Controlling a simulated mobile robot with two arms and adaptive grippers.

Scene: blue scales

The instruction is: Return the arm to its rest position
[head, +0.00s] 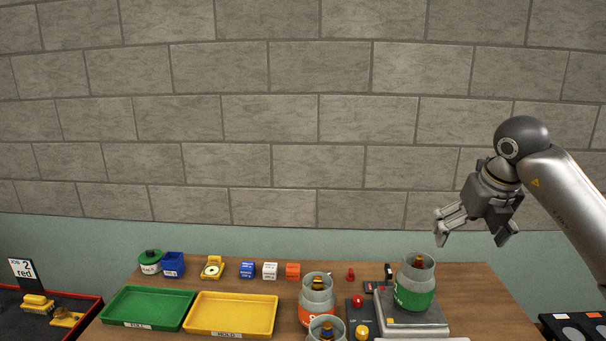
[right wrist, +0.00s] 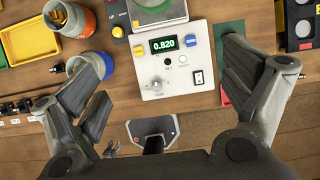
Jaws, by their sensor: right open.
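My right arm comes in from the right in the head view. My right gripper (head: 474,234) hangs in the air above the right part of the table, higher than everything on it. Its fingers are spread with nothing between them. In the right wrist view the open fingers of the right gripper (right wrist: 165,72) show on both sides, with the scale's white panel (right wrist: 184,75) below them and its display reading 0.820. A grey container with a green band (head: 415,290) stands on the scale (head: 425,321), apart from the gripper. My left gripper is not in view.
A green tray (head: 130,324) and a yellow tray (head: 217,332) lie on the left of the table. Grey containers with orange (head: 317,283) and blue bands stand mid-table. Small coloured blocks line the back. The brick wall (head: 320,110) rises behind; the air left of the gripper is clear.

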